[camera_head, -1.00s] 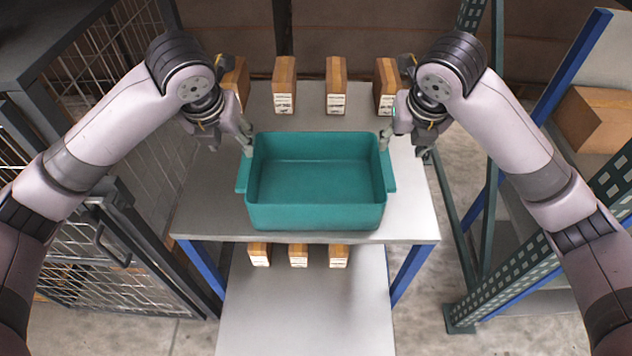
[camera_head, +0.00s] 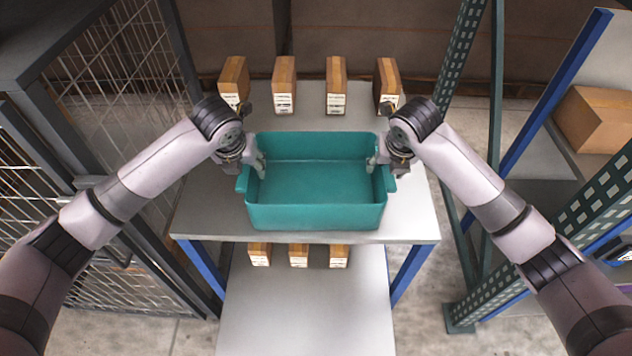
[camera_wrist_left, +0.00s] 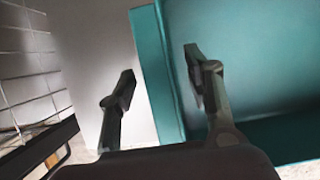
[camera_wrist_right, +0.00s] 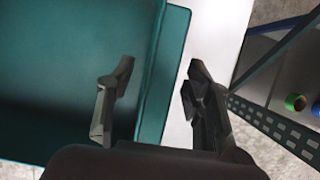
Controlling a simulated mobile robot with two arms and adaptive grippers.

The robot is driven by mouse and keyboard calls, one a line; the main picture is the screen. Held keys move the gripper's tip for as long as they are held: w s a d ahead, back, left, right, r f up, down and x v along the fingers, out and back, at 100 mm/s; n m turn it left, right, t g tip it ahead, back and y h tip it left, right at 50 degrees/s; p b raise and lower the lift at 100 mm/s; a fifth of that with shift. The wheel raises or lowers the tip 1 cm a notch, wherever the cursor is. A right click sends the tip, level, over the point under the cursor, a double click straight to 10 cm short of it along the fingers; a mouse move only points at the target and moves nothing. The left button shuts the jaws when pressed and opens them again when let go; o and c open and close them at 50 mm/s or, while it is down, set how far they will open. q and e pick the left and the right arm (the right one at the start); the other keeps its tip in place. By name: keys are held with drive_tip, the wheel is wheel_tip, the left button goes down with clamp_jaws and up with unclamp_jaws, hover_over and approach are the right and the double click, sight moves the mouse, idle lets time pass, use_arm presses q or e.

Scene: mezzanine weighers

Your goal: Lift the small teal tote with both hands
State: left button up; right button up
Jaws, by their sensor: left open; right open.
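The teal tote (camera_head: 315,217) stands upright and empty on the grey shelf top, with a handle ledge at each short side. My left gripper (camera_head: 254,164) is at its left wall. In the left wrist view the open fingers (camera_wrist_left: 160,85) straddle the wall, one outside over the shelf and one over the inside. My right gripper (camera_head: 379,160) is at the right wall. In the right wrist view its open fingers (camera_wrist_right: 158,85) also straddle the wall and ledge. I cannot tell whether any finger touches the tote.
Several brown boxes (camera_head: 284,84) stand along the back of the shelf top (camera_head: 410,215). More small boxes (camera_head: 298,256) sit on the lower level. A wire mesh cage (camera_head: 130,90) is close on the left. A rack upright (camera_head: 560,250) and a carton (camera_head: 598,118) are on the right.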

use_arm(q)
drive_tip(key=shift+c, duration=0.4)
use_arm(e)
drive_tip(key=shift+c, duration=0.4)
use_arm(q)
clamp_jaws()
use_arm(e)
clamp_jaws()
